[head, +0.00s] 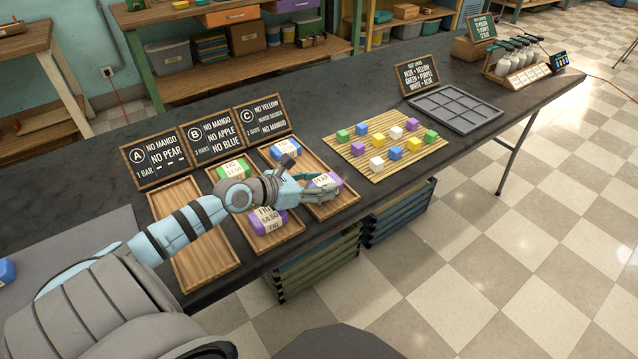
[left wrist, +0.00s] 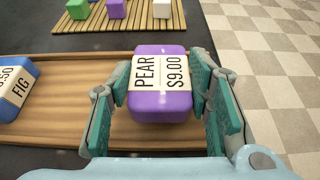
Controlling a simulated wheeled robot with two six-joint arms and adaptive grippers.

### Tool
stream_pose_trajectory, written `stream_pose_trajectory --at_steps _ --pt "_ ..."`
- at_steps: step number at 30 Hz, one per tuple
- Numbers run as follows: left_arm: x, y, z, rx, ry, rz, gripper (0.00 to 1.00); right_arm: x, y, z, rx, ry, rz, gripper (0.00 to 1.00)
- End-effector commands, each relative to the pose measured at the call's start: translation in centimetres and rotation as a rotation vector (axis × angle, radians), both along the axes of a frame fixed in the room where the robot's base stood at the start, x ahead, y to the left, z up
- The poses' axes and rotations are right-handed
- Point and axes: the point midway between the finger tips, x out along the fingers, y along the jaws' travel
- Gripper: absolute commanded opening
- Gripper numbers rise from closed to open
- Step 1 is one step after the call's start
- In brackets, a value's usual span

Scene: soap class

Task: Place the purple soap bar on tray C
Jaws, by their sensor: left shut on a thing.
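A purple soap bar (head: 326,180) is at the right part of tray C (head: 346,203), the rightmost of three wooden trays. In the left wrist view its label on the purple bar (left wrist: 177,105) reads PEAR, $9.00. My left gripper (head: 318,187) is shut on this bar, with one finger on each side. I cannot tell whether the bar touches the tray or hangs just above it. A blue bar (head: 286,149) lies at the far end of tray C; its label reads FIG in the left wrist view (left wrist: 18,92). My right gripper is not in view.
Tray B (head: 291,231) holds a green bar (head: 234,169) and another purple bar (head: 263,229). Tray A (head: 178,200) is empty. Chalkboard signs A, B and C (head: 263,116) stand behind the trays. A bamboo mat (head: 345,160) with coloured cubes lies to the right of tray C.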

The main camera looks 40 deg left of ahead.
Motion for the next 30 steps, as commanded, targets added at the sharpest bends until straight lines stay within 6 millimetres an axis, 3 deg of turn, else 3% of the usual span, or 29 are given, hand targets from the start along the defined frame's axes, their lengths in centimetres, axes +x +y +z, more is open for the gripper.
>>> stream_pose_trajectory --at_steps 9,10,13,23,27,30 --pt "0.0 0.0 -0.7 0.0 0.0 0.0 0.09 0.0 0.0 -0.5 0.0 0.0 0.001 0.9" --pt "0.0 0.0 -0.8 0.0 0.0 0.0 0.48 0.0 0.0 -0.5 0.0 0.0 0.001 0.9" --pt "0.0 0.0 -0.8 -0.001 0.001 0.0 0.64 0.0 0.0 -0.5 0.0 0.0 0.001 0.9" --pt "0.0 0.0 -0.6 -0.001 0.001 0.0 0.65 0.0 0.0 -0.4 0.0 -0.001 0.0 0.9" --pt "0.0 0.0 0.7 0.0 0.0 -0.001 0.65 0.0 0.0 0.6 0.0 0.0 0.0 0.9" --pt "-1.7 0.5 1.4 0.006 0.007 -0.002 0.65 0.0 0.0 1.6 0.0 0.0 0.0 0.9"
